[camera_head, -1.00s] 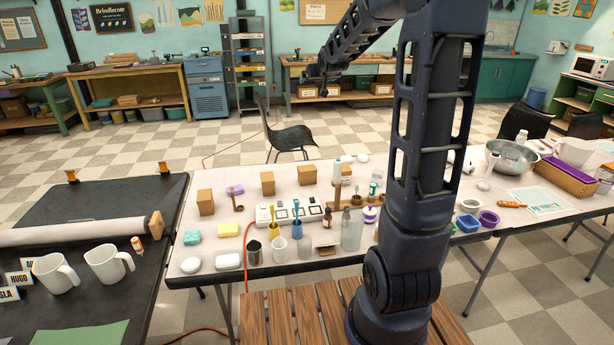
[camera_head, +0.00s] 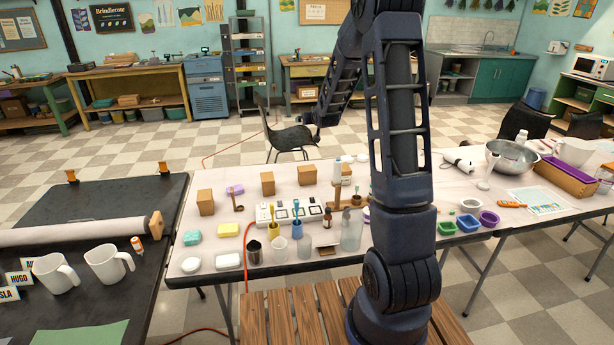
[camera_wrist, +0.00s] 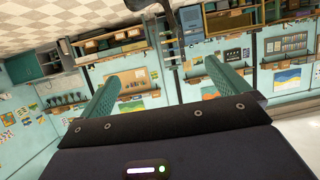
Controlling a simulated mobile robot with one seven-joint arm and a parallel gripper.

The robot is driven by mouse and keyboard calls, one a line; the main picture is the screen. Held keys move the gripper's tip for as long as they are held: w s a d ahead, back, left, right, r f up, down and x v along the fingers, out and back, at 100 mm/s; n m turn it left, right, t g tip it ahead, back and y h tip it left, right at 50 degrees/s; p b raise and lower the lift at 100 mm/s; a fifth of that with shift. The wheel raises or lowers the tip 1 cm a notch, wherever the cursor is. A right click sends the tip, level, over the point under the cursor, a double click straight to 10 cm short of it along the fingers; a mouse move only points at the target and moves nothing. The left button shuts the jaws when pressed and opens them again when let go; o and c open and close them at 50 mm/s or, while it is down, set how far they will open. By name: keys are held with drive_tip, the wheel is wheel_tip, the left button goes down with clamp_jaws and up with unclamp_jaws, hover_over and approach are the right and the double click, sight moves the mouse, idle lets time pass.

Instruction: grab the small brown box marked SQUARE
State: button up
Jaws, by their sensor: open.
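Several small brown boxes stand on the white table in the head view: a left one (camera_head: 206,202), a middle one (camera_head: 268,184) and a right one (camera_head: 307,174). Another brown box (camera_head: 347,171) is partly hidden behind the wooden rack. I cannot read any marking on them, so I cannot tell which is marked SQUARE. My gripper shows in the wrist view (camera_wrist: 152,86), its two green fingers wide apart with nothing between them. In the head view, the end of my arm hangs beyond the table's far edge, near the black chair, apart from the boxes.
The white table (camera_head: 180,252) holds a power strip (camera_head: 290,213), a glass bottle (camera_head: 351,232), cups, sponges and soaps. A wooden rack (camera_head: 340,200) stands close to the right box. A black chair (camera_head: 291,138) is behind the table. My arm hides part of the tabletop.

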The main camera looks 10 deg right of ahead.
approach(306, 169)
drive_tip(key=w, duration=0.2)
drive_tip(key=shift+s+d+f+x, duration=0.1)
drive_tip(key=shift+f+x, duration=0.1)
drive_tip(key=shift+x, duration=1.65)
drive_tip(key=shift+s+d+f+x, duration=0.1)
drive_tip(key=shift+f+x, duration=0.15)
drive_tip(key=shift+x, duration=1.6)
drive_tip(key=shift+s+d+f+x, duration=0.1)
drive_tip(key=shift+f+x, duration=0.1)
drive_tip(key=shift+x, duration=1.65)
drive_tip(key=c, duration=1.1)
drive_tip(key=shift+o, duration=0.2)
